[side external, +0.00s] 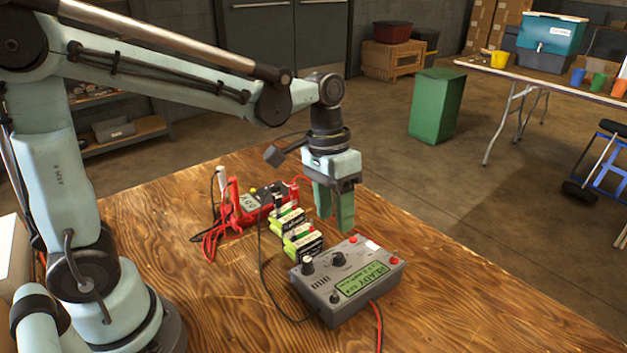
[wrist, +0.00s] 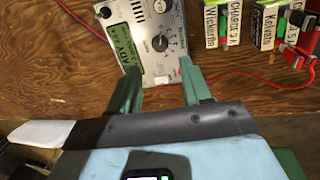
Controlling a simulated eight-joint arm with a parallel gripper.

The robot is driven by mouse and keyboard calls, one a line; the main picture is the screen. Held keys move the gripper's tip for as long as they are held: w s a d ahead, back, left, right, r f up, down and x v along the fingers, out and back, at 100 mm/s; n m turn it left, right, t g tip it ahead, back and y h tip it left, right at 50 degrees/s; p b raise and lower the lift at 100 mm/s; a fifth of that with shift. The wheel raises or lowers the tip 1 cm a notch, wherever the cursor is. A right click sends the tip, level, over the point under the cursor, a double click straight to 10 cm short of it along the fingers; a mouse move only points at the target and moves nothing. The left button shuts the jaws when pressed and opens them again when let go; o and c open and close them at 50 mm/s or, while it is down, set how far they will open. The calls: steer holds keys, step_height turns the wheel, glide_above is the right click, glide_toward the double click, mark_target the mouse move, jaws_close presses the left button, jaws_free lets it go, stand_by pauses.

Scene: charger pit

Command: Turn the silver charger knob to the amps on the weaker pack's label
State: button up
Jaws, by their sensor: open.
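The grey charger (side external: 333,315) sits on the wooden table, its green display (side external: 362,280) starting "READY"; the rest is too small to read surely. A knob with a silver top (side external: 307,265) stands at its left corner and shows at the top of the wrist view (wrist: 159,6). A black pointer dial (side external: 338,258) is beside it. My gripper (side external: 334,222) is open and empty, above the charger's back side.
A red multimeter set with leads (side external: 250,205) lies behind the packs. Black and red cables cross the table near the charger. The table's right front is clear. A green bin (side external: 437,105) and folding table (side external: 480,66) stand on the floor beyond.

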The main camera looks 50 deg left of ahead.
mark_target(338, 255)
steer(key=shift+s+d+f, duration=0.1)
steer(key=shift+d+f, duration=0.15)
steer(key=shift+f, duration=1.05)
steer(key=shift+w+d+f, duration=0.1)
steer(key=shift+d+f, duration=0.1)
steer(key=shift+f, duration=1.05)
steer(key=shift+s+d+f, duration=0.1)
steer(key=shift+d+f, duration=0.15)
steer(key=shift+f, duration=1.05)
steer(key=shift+c, duration=0.3)
jaws_close()
